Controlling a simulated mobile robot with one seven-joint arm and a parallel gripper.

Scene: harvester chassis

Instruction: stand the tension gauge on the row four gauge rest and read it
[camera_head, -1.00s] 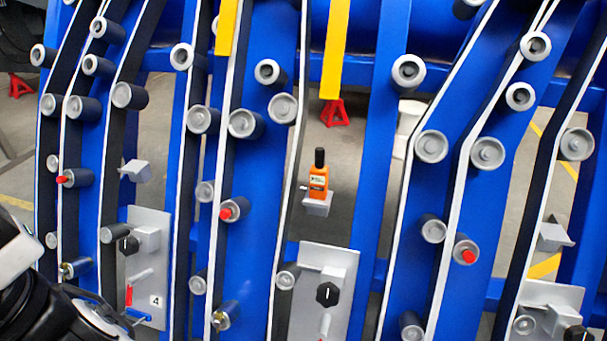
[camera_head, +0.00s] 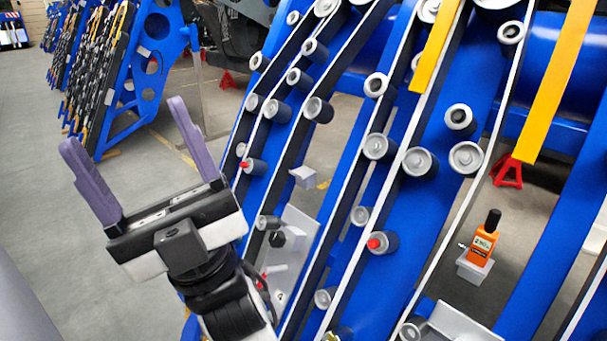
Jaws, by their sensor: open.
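The tension gauge (camera_head: 485,241) is a small orange block with a black top. It stands upright on a grey gauge rest (camera_head: 473,266) at the right. Another small grey rest (camera_head: 304,177) sits empty near the middle, above a grey plate (camera_head: 301,229); that plate bore a "4" in the earlier view. The plate is now partly hidden behind my arm. My gripper (camera_head: 123,126) is at the left, open and empty, its two purple fingers pointing up. It is well apart from the gauge and both rests.
Blue frame beams carry black-and-white belts and several grey rollers, some with red tips (camera_head: 376,243). Yellow bars (camera_head: 560,80) hang at the upper right. A red stand (camera_head: 508,170) is behind. Open floor (camera_head: 60,220) lies at the left, with more blue frames behind.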

